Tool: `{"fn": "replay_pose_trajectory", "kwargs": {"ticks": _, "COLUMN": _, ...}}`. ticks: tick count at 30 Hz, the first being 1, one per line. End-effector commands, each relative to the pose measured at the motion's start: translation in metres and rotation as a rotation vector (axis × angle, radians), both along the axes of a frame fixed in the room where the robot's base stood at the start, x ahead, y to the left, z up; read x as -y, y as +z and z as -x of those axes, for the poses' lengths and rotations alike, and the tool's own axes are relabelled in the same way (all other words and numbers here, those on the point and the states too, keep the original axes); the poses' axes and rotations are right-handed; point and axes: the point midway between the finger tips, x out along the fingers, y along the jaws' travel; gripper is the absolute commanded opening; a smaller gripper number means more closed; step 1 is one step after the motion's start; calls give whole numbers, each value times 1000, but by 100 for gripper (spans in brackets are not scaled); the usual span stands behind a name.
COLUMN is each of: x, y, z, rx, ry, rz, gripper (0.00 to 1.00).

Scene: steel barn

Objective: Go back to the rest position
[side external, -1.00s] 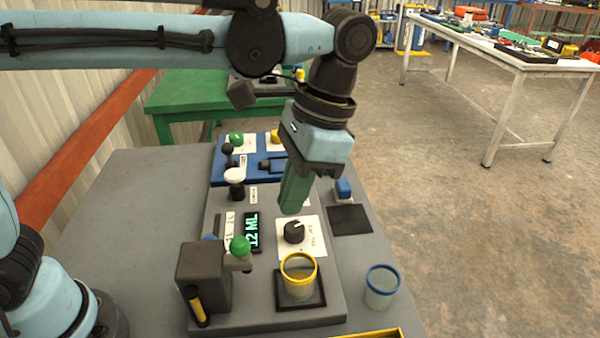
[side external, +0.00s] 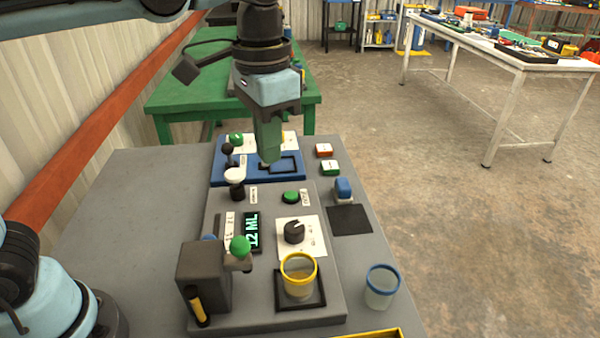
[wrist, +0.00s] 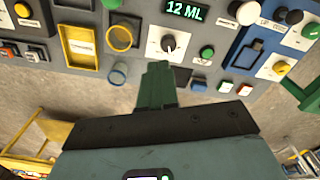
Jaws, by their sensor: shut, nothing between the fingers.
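My gripper (side external: 269,157) is shut and empty, with its green fingers pointing down above the blue panel (side external: 222,172) in the side external view. In the wrist view the closed fingers of my gripper (wrist: 158,68) show in front of the table edge, below the black dial. I cannot tell its exact height over the panel. The grey dispenser panel (side external: 330,285) carries a black dial (side external: 294,232), a display reading 12 ML (side external: 252,231), a green button (side external: 291,197) and a yellow-rimmed cup (side external: 298,277).
A blue-rimmed cup (side external: 381,287) stands at the table's right edge. A blue-handled stamp (side external: 343,189) stands by a black pad (side external: 349,219). Red (side external: 324,150) and green (side external: 330,167) blocks lie behind. A green table (side external: 185,92) is beyond. The grey table's left side is clear.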

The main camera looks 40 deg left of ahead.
Motion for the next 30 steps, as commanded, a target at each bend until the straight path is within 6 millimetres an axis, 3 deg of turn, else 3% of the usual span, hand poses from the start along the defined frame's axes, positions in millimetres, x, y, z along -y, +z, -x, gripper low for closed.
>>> {"fn": "replay_pose_trajectory", "kwargs": {"ticks": 1, "x": -16, "y": -7, "z": 2, "rx": 47, "ry": 40, "rz": 18, "gripper": 0}}
{"fn": "replay_pose_trajectory", "kwargs": {"ticks": 9, "x": -81, "y": -49, "z": 16, "rx": 324, "ry": 222, "rz": 93, "gripper": 0}}
{"fn": "replay_pose_trajectory", "kwargs": {"ticks": 15, "x": -117, "y": -79, "z": 29, "rx": 504, "ry": 329, "rz": 115, "gripper": 0}}
{"fn": "replay_pose_trajectory", "kwargs": {"ticks": 21, "x": -132, "y": -94, "z": 35, "rx": 593, "ry": 376, "rz": 120, "gripper": 0}}
{"fn": "replay_pose_trajectory", "kwargs": {"ticks": 30, "x": -133, "y": -95, "z": 36, "rx": 603, "ry": 380, "rz": 119, "gripper": 0}}
